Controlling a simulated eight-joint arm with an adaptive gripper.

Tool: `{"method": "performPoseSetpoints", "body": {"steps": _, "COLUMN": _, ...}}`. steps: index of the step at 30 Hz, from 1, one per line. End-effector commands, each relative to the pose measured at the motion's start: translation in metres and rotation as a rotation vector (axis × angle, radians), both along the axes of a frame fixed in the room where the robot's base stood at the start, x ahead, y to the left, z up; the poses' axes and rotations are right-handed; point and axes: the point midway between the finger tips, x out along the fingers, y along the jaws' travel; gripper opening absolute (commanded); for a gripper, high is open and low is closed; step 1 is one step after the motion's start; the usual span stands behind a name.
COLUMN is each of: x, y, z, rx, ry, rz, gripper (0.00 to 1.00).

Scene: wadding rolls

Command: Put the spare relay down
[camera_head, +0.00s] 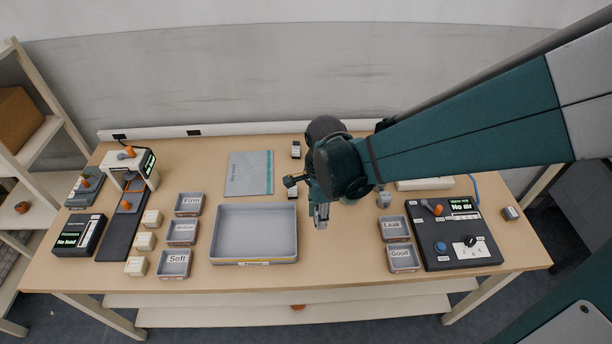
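My gripper (321,216) hangs fingers-down above the table, just right of the large grey tray (254,262). Its fingertips are small and partly hidden by the wrist, so I cannot tell whether it is open or shut, or whether it holds a relay. A small dark block with a white label (296,149) stands at the back, right of the grey folder; it may be a relay. Another small block (292,193) shows beside my wrist, partly covered. A small grey-and-dark box (511,213) lies near the right edge. I cannot tell which is the spare relay.
Three labelled bins, Firm (188,204), a middle one (182,232) and Soft (174,264), stand left of the tray. Leak (395,228) and Good (402,258) bins and a control panel (455,236) stand right. Free table lies between tray and right bins.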

Motion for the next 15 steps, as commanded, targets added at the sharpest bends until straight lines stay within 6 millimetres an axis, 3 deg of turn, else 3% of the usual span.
{"method": "performPoseSetpoints", "body": {"steps": 8, "x": 0.017, "y": 0.010, "z": 0.004, "rx": 0.000, "ry": 0.000, "rz": -0.003, "gripper": 0.09}}
{"method": "performPoseSetpoints", "body": {"steps": 15, "x": 0.054, "y": 0.034, "z": 0.011, "rx": 0.000, "ry": 0.000, "rz": -0.011, "gripper": 0.09}}
